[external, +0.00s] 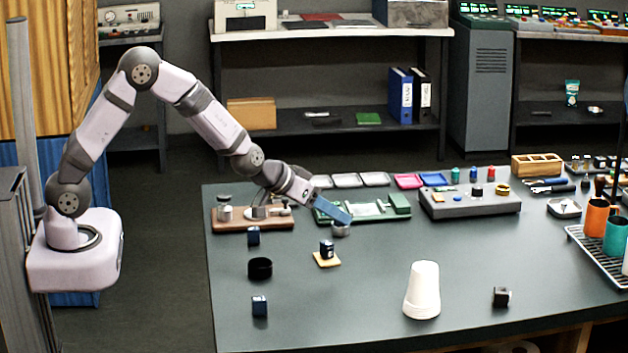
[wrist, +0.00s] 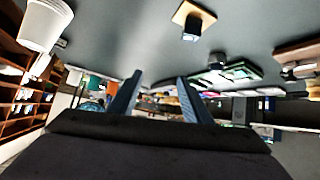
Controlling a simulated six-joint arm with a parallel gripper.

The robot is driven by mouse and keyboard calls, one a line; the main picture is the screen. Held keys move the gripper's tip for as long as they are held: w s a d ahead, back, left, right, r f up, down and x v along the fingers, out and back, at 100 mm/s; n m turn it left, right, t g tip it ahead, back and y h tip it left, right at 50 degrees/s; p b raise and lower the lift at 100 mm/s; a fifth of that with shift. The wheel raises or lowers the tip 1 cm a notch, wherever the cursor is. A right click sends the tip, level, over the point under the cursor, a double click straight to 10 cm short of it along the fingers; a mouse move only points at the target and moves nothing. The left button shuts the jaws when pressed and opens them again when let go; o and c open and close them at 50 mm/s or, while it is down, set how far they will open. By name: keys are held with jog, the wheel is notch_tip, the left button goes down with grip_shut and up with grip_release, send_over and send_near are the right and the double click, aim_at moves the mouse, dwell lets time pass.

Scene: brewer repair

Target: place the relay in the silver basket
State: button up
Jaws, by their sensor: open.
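My gripper (external: 345,219), with blue fingers, is open and empty above the rear part of the table; both fingers show apart in the wrist view (wrist: 160,80). A small silver-grey round basket (external: 341,231) appears just below the fingertips in the external view, partly covered by them. Several small dark cubes could be the relay; I cannot tell which. One dark cube (external: 327,248) sits on a wooden square (external: 327,261), also seen in the wrist view (wrist: 191,33). Others are a blue cube (external: 254,236), a blue cube (external: 259,307) and a black cube (external: 501,297).
A black ring-shaped cup (external: 260,268) stands at left. A stack of white cups (external: 422,290) stands at the front. A green board (external: 362,208), a wooden board with parts (external: 252,218) and a grey panel (external: 470,203) line the back. A mug rack (external: 598,262) is at right.

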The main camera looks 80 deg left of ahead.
jog(key=s+d+m+g+h, duration=0.2)
jog(key=s+d+g+h, duration=0.1)
jog(key=s+d, duration=0.55)
jog(key=s+d+f+m+g, duration=0.1)
jog(key=s+d+g, duration=0.1)
jog(key=s, duration=1.1)
jog(key=s+d+f+m+g, duration=0.1)
jog(key=s+g, duration=0.3)
jog(key=s, duration=1)
jog(key=shift+d+f+m+g, duration=0.4)
jog(key=shift+f+m, duration=0.05)
jog(key=shift+m, duration=0.05)
jog(key=shift+w, duration=0.1)
